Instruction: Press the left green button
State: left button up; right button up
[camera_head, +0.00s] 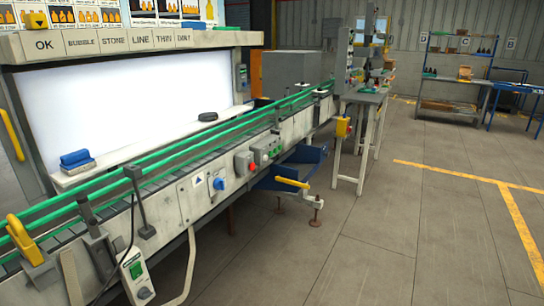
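A small control panel (267,153) sits on the front side of the conveyor, with what look like small green buttons, too small to count or tell apart clearly. A grey box with a red button (251,166) is just left of it. The left green button (264,157) seems to be at the panel's left part. Neither of my grippers nor my arms show in this view.
The conveyor (165,205) with green rails runs from lower left to upper middle. A blue knob (218,184), a yellow handle (292,182) and a hanging control box (136,276) stick out along it. The floor (350,240) to the right is clear.

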pick_arm(q)
jog(key=shift+w, duration=0.15)
grip_shut()
jog(key=shift+w+d+r, duration=0.1)
jog(key=shift+w+r, duration=0.05)
jog(key=shift+s, duration=0.2)
dwell(0.3)
dwell(0.5)
jog(key=shift+w, duration=0.2)
